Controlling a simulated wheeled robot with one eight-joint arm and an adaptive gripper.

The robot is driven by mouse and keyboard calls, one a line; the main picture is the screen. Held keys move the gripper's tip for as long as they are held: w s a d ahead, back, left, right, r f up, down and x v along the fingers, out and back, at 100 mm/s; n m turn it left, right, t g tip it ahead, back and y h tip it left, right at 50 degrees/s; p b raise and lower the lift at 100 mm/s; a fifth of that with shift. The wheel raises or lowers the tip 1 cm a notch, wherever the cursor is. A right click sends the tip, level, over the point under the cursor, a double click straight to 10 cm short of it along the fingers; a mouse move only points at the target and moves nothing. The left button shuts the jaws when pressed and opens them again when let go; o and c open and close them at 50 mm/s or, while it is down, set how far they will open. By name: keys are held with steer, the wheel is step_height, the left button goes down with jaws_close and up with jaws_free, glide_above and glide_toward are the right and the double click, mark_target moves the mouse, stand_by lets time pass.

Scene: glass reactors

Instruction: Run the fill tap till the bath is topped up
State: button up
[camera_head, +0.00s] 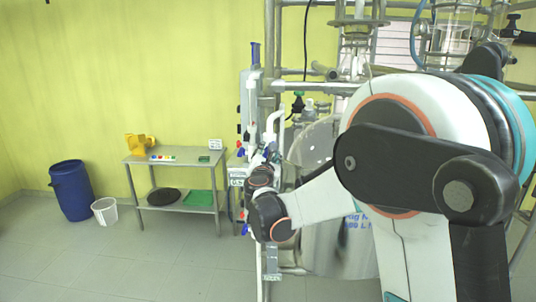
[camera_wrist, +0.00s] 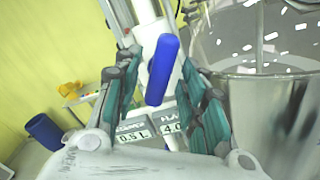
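A blue tap-like handle (camera_wrist: 162,70) stands tilted between the two teal-padded fingers of my gripper (camera_wrist: 160,66) in the wrist view. The fingers are apart, with gaps visible on both sides of the handle. White pipework is behind it. A shiny metal vessel (camera_wrist: 262,112), perhaps the bath, fills the right of the wrist view; its liquid level cannot be told. In the head view the vessel (camera_head: 335,245) is partly behind my arm, and my fingertips cannot be made out among the pipes.
A steel table (camera_head: 175,158) with a yellow object stands left. A blue barrel (camera_head: 71,190) and a white bucket (camera_head: 105,211) are on the floor. Pipes and frame crowd the arm; floor at left is clear.

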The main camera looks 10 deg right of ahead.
steer(key=v, duration=1)
stand_by(7.0)
